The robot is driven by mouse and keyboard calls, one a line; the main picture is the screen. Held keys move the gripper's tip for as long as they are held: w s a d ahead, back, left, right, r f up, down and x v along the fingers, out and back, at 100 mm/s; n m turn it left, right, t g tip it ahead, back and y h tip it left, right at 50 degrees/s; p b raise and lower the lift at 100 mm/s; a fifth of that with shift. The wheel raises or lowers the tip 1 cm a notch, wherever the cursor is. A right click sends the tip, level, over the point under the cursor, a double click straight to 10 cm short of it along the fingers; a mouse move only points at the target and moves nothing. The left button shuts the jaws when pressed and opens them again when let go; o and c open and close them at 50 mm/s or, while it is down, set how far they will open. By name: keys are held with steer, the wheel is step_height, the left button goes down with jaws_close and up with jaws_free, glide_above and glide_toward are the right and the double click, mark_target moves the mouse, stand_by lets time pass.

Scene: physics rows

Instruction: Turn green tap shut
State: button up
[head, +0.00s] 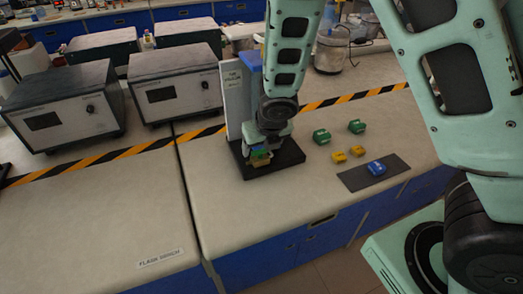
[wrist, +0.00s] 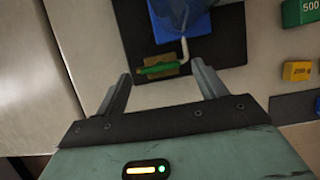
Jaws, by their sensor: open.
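The green tap (wrist: 156,69) shows in the wrist view as a small green bar over a tan block, on a black base (wrist: 228,50). A thin pale pipe runs beside it, below a blue part (wrist: 175,18). In the head view the green tap (head: 260,154) is a small patch, partly hidden by my gripper. My gripper (wrist: 163,84) is open and empty. Its fingers stand apart to the left and right of the tap, and no contact shows. In the head view my gripper (head: 266,142) is low over the black base (head: 285,158), in front of an upright pale panel (head: 233,90).
Green blocks (head: 321,136), yellow blocks (head: 339,157) and a blue block (head: 376,168) on a dark mat (head: 352,180) lie to the right. Grey instrument boxes (head: 178,92) stand at left behind a striped tape line (head: 110,156). The front left bench is clear.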

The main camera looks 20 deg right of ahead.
steer(key=shift+w+f, duration=0.25)
steer(key=shift+f, duration=0.25)
steer(key=c, duration=1)
